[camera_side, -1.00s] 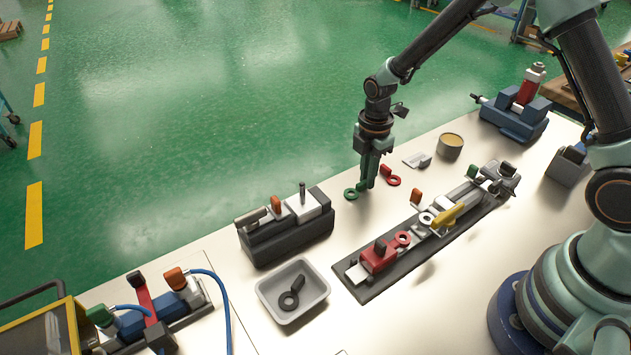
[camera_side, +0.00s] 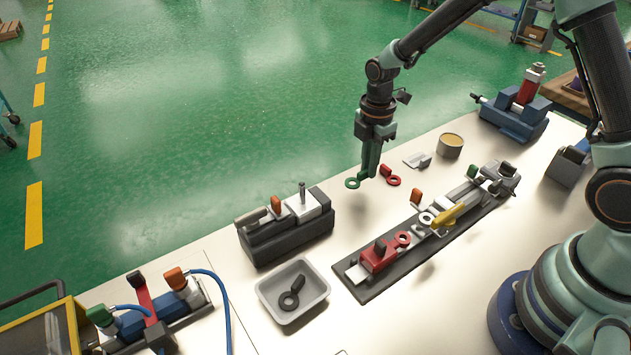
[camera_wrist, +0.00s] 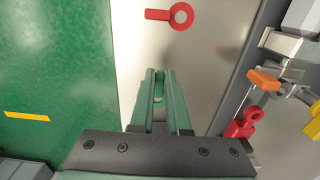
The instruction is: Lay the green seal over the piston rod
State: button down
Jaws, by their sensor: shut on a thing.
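The green seal (camera_side: 352,183) is a small ring with a handle. My gripper (camera_side: 368,174) is shut on its handle and holds it, ring pointing left, near the far edge of the white table. A thin upright rod (camera_side: 302,190), which looks like the piston rod, stands on a pale block on the dark fixture (camera_side: 290,238), left of and nearer than my gripper. Nothing is seen around the rod.
A red ring with a handle (camera_side: 392,180) lies right of my gripper. A grey tray (camera_side: 266,297) holds a black ring. A long dark rail (camera_side: 375,288) carries red, white and yellow parts. An orange tab (camera_side: 276,203) stands beside the rod. A tan tin (camera_side: 451,146) is further back.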

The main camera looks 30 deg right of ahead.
jog(key=shift+r, duration=1.1)
jog(key=shift+a, duration=0.1)
jog(key=a+r, duration=0.7)
notch_tip(320, 180, up, 7)
send_over(322, 193)
jog(key=shift+f, duration=2.9)
jog(key=shift+f, duration=3.05)
